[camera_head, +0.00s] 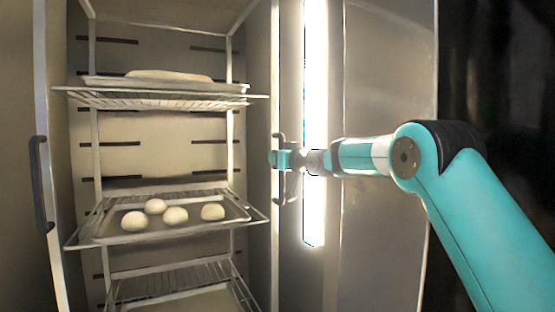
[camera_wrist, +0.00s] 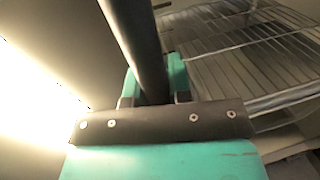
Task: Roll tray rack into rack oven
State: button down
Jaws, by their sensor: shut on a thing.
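The tray rack (camera_head: 233,125) stands upright on the left of the head view, with wire shelves between pale uprights. A tray (camera_head: 105,228) on its middle shelf holds several round dough pieces (camera_head: 174,215). A long pale loaf (camera_head: 168,76) lies on the tray above. The slotted walls of the oven chamber (camera_head: 125,160) show behind; how deep the rack sits I cannot tell. My gripper (camera_head: 283,160) is shut on a dark upright handle (camera_head: 278,200) at the rack's right side. In the wrist view the handle (camera_wrist: 137,45) runs between the jaws. The rack's feet are out of view.
A second dark handle (camera_head: 40,185) is on the left upright. A bright light strip (camera_head: 315,120) and a metal panel (camera_head: 385,80) stand right of the rack, behind my arm. The far right is dark. No floor shows in the head view.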

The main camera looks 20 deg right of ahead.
jog(key=shift+r, duration=0.15)
jog(key=c, duration=1)
grip_release()
jog(key=shift+r, duration=0.1)
jog(key=shift+c, duration=0.2)
jog(key=shift+d, duration=0.1)
jog(key=shift+d, duration=0.1)
jog(key=b+v, duration=0.4)
jog(key=v, duration=1.3)
jog(key=shift+s+a, duration=0.25)
jog(key=shift+a, duration=0.05)
